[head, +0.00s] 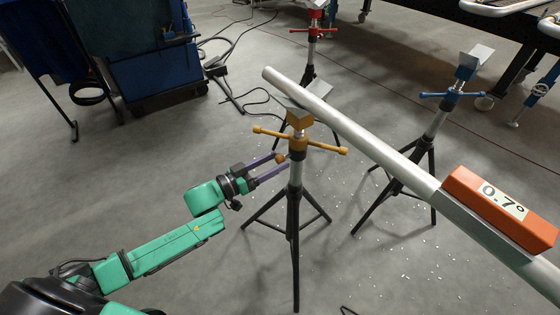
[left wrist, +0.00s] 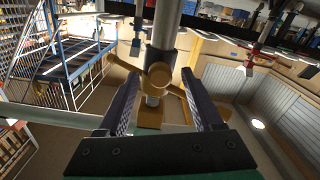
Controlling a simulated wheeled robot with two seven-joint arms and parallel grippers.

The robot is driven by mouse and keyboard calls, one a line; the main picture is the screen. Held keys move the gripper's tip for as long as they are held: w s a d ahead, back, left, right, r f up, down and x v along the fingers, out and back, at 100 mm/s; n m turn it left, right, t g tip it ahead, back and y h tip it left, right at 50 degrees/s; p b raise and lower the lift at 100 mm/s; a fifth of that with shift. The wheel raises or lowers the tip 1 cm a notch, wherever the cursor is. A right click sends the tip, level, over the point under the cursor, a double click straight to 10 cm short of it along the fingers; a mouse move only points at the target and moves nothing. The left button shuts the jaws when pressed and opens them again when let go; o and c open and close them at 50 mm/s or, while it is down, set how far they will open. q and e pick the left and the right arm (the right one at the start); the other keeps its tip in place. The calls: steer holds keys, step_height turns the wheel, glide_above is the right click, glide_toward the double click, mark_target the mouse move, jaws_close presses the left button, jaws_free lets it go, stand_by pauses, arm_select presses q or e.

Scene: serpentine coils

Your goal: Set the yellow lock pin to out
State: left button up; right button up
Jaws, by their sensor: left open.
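In the left wrist view, the yellow knob (left wrist: 159,76) lies between the spread fingertips of my left gripper (left wrist: 161,78), with a gap on each side. How far the pin is pulled out cannot be told. My right gripper is not in view.
A long pale pipe (head: 345,128) slopes across the stands and carries an orange angle gauge (head: 497,208) reading 0.7°. A blue-handled stand (head: 437,122) is at right, a red-handled stand (head: 313,40) behind. Tripod legs spread over the floor.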

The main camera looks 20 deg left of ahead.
arm_select(q)
steer(key=shift+x, duration=1.15)
jaws_close()
steer(key=shift+s, duration=0.1)
stand_by(0.4)
